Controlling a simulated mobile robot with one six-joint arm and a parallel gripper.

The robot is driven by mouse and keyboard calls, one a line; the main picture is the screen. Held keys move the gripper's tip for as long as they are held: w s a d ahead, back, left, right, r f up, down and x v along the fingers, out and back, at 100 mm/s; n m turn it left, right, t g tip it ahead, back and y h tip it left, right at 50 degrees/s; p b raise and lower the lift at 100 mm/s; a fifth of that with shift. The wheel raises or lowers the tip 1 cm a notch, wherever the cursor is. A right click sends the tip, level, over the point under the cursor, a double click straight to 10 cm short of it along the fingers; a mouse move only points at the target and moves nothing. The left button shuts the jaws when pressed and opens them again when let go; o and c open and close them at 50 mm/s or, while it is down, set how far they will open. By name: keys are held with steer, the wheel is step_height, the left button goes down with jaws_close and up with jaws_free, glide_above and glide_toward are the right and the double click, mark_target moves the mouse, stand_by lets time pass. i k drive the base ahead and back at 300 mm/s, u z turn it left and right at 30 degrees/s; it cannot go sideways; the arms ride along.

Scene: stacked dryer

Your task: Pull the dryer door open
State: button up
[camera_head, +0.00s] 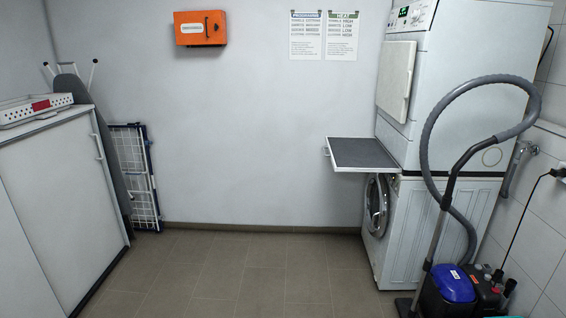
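The dryer (470,75) is the upper white machine of a stack on the right. Its door (396,80) is a pale, roughly square panel on the left-facing front, seen at a steep angle. The door looks shut against the front. A control panel (410,16) with a small green display is above the door. My gripper and arm are not in view.
A grey-topped shelf (362,153) sticks out left below the dryer door. The washing machine (430,230) stands beneath. A vacuum cleaner (455,285) with a raised hose stands in front of the stack. A white cabinet (55,200) is at left. The middle floor is clear.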

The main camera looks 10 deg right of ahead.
mark_target(397, 58)
steer(key=z, duration=0.45)
steer(key=i, duration=1.25)
steer(key=z, duration=0.35)
steer(key=k, duration=0.15)
steer(key=u, duration=2.75)
